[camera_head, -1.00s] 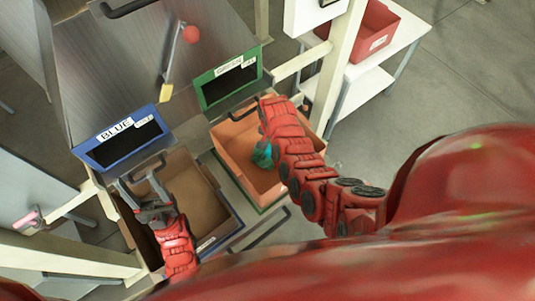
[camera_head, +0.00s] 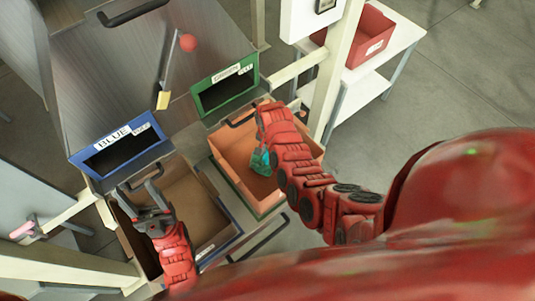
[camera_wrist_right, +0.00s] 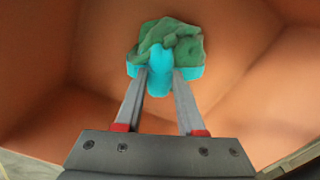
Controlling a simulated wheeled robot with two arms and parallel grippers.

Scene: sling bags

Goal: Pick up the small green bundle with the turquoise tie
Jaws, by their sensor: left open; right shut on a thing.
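The small green bundle with a turquoise tie (camera_wrist_right: 172,42) is in the right wrist view, between the tips of my right gripper (camera_wrist_right: 160,85). The gripper is shut on the turquoise tie. In the head view the bundle (camera_head: 261,161) shows inside the orange bin (camera_head: 222,158), partly hidden by my right arm. I cannot tell whether the bundle touches the bin floor. My left gripper (camera_head: 140,198) is open and empty above the brown box on the left.
The brown box (camera_head: 207,188) beside the orange bin looks empty. Behind them are a blue-framed slot labelled BLUE (camera_head: 122,148) and a green-framed slot (camera_head: 225,88). A red bin (camera_head: 372,40) stands on a white shelf at upper right. A post (camera_head: 340,65) rises beside the orange bin.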

